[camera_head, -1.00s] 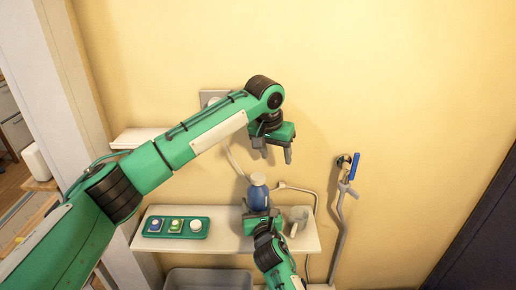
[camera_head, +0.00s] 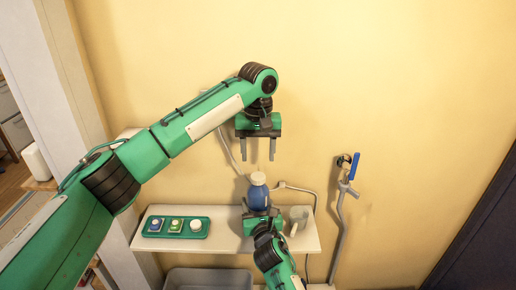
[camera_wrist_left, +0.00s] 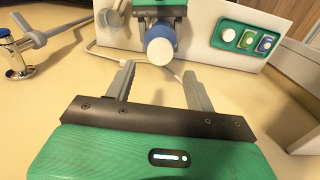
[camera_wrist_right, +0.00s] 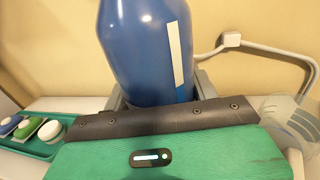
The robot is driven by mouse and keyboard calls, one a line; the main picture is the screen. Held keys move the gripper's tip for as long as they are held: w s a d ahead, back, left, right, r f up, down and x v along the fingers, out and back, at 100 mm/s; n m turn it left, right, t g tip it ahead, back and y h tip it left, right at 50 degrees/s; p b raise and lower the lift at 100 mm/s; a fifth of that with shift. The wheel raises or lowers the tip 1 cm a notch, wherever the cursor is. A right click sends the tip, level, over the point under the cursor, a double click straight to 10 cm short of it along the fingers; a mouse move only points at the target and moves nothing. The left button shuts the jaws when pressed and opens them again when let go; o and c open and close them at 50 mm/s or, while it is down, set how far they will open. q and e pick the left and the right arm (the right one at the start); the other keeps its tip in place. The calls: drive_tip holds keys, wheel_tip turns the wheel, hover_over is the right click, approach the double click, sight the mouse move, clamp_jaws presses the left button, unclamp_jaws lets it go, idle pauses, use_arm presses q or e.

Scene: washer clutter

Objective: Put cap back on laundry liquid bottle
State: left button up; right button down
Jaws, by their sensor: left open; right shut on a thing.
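The blue laundry liquid bottle (camera_head: 257,197) stands upright at the shelf, its white round top (camera_head: 258,178) facing up. The top looks like a cap seated on the neck; the left wrist view shows it as a white disc (camera_wrist_left: 160,51). My right gripper (camera_head: 257,212) is shut around the bottle, and its blue side (camera_wrist_right: 148,50) fills the middle of the right wrist view. My left gripper (camera_head: 259,157) is open and empty, pointing down above the bottle, apart from its top. The right fingertips are mostly hidden behind the bottle.
A green tray (camera_head: 184,235) with a blue, a green and a white round item lies on the white shelf (camera_head: 225,241), left of the bottle. A clear cup (camera_head: 299,216) stands right of it. A tap with a blue handle (camera_head: 354,167) is on the wall. A grey basin (camera_head: 208,279) is below.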

sight(258, 176)
use_arm(q)
wheel_tip(258, 176, down, 7)
idle(0.3)
drive_tip(key=c, duration=1)
drive_tip(key=m, duration=1.1)
drive_tip(key=shift+m, duration=0.4)
drive_tip(key=m, duration=0.3)
drive_tip(key=o, duration=1.2)
drive_tip(key=shift+c, duration=0.2)
